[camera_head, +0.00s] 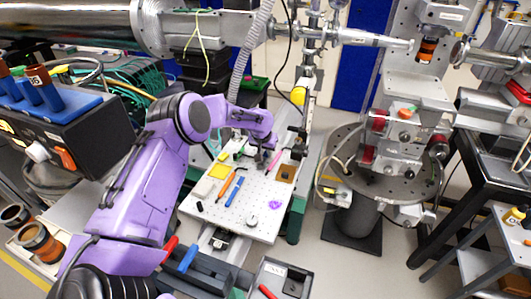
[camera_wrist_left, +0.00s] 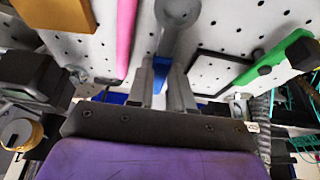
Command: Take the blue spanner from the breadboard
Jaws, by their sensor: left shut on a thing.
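The white perforated breadboard (camera_head: 215,208) lies on the bench in the middle of the head view. My left gripper (camera_head: 263,157) reaches down over its far part. In the left wrist view, my left gripper (camera_wrist_left: 165,88) is shut on the blue spanner (camera_wrist_left: 160,72). The blue part sits between the fingers, and a grey shaft with a rounded grey end extends from it over the board. Whether the spanner touches the board or is lifted, I cannot tell. In the head view, the spanner is mostly hidden by the gripper. My right gripper is out of view.
A pink tool (camera_head: 273,159) and a brown block (camera_head: 286,173) lie right of the gripper. A yellow pad (camera_head: 219,171), an orange tool (camera_head: 227,185) and a separate blue bar (camera_head: 234,191) lie left and nearer. A green-handled tool (camera_wrist_left: 268,65) is close by. Vertical equipment stands behind.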

